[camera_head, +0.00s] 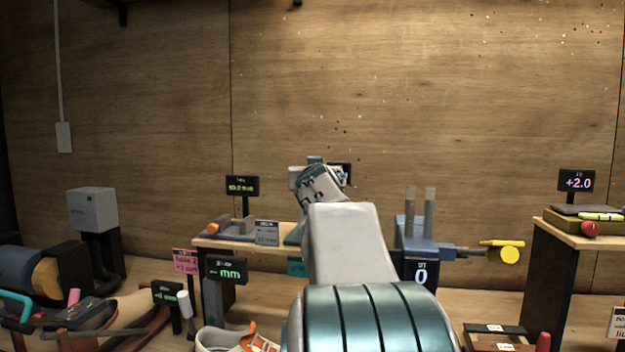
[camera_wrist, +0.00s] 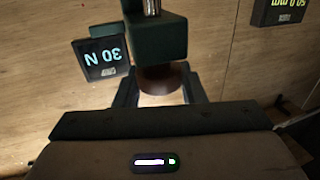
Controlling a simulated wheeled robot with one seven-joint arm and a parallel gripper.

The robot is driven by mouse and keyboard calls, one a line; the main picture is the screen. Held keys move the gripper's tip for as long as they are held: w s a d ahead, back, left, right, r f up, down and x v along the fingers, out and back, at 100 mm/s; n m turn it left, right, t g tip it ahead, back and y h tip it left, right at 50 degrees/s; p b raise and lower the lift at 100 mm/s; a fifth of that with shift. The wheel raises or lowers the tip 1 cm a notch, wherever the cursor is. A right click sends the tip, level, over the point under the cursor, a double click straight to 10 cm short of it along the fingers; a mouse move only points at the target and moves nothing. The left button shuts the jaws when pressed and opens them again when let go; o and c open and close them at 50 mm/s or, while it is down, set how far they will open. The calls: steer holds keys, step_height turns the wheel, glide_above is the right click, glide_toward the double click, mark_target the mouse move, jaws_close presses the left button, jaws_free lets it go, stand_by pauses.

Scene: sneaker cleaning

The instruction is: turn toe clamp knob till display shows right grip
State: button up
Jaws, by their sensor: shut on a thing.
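My gripper (camera_wrist: 160,92) is shut on a round brown knob (camera_wrist: 160,76), with one dark finger on each side of it in the wrist view. The knob sits against a dark green clamp block (camera_wrist: 157,40) with a metal rod at its top. A small black display (camera_wrist: 101,56) beside the block appears upside down and reads about 30 N. In the head view my gripper (camera_head: 318,184) is at the back of the bench, seen from behind, and my arm hides the knob and most of the clamp.
A black display (camera_head: 242,186) with a mm reading stands left of the clamp. A blue device (camera_head: 420,240) with two posts and a yellow knob (camera_head: 509,255) stands to the right of my arm. A sneaker (camera_head: 235,340) lies in front.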

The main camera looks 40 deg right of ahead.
stand_by(0.3)
steer(key=o, duration=1)
steer(key=shift+c, duration=0.2)
steer(key=shift+s, duration=0.1)
steer(key=b+v, duration=0.1)
steer(key=v, duration=1.2)
steer(key=shift+s+a, duration=0.25)
steer(key=shift+a, duration=0.1)
steer(key=s+a+f+n+g+y+p, duration=0.1)
steer(key=s+a+f+g+y+p, duration=0.2)
steer(key=a+f, duration=0.35)
steer(key=s+a+f+n+g+y+p, duration=0.1)
steer(key=a+f+n+g+y+p, duration=0.1)
steer(key=a+f+p, duration=0.35)
steer(key=s+a+f+n+g+y+p, duration=0.1)
steer(key=s+a+f+g+y+p, duration=0.15)
steer(key=a+f, duration=0.5)
steer(key=s+a+f+n+g+y+p, duration=0.2)
steer(key=s+a+f+g, duration=0.2)
steer(key=s+a+f, duration=0.2)
steer(key=s+a, duration=0.1)
steer(key=s, duration=0.1)
steer(key=shift+s+n+g, duration=0.3)
steer(key=shift+s+g, duration=0.05)
